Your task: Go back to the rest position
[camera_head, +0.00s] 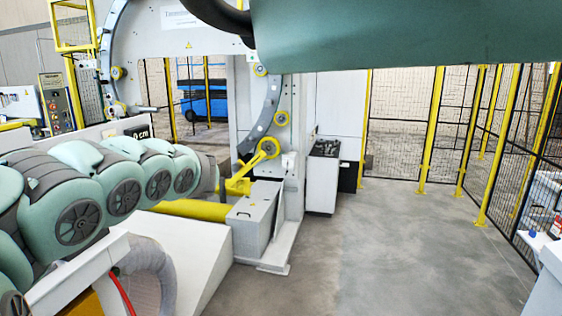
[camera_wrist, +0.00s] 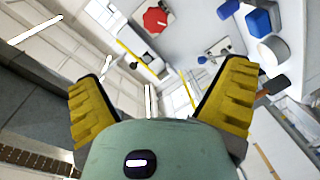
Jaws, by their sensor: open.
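My gripper (camera_wrist: 160,75) shows in the wrist view. Its two yellow ribbed fingers stand wide apart, and nothing is held between them. The gripper is not visible in the head view, where a teal part of my arm crosses the top right. In the wrist view the gap between the fingers faces a tilted scene of pale walls and a cluttered work surface.
The coil-wrapping machine's large grey ring (camera_head: 272,103) stands at centre left, with a yellow roller (camera_head: 192,209) low beside it. A yellow-and-black mesh fence (camera_head: 400,125) closes the back and right. Open grey floor (camera_head: 385,240) lies right of the machine. A red object (camera_wrist: 156,19) shows past the fingers.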

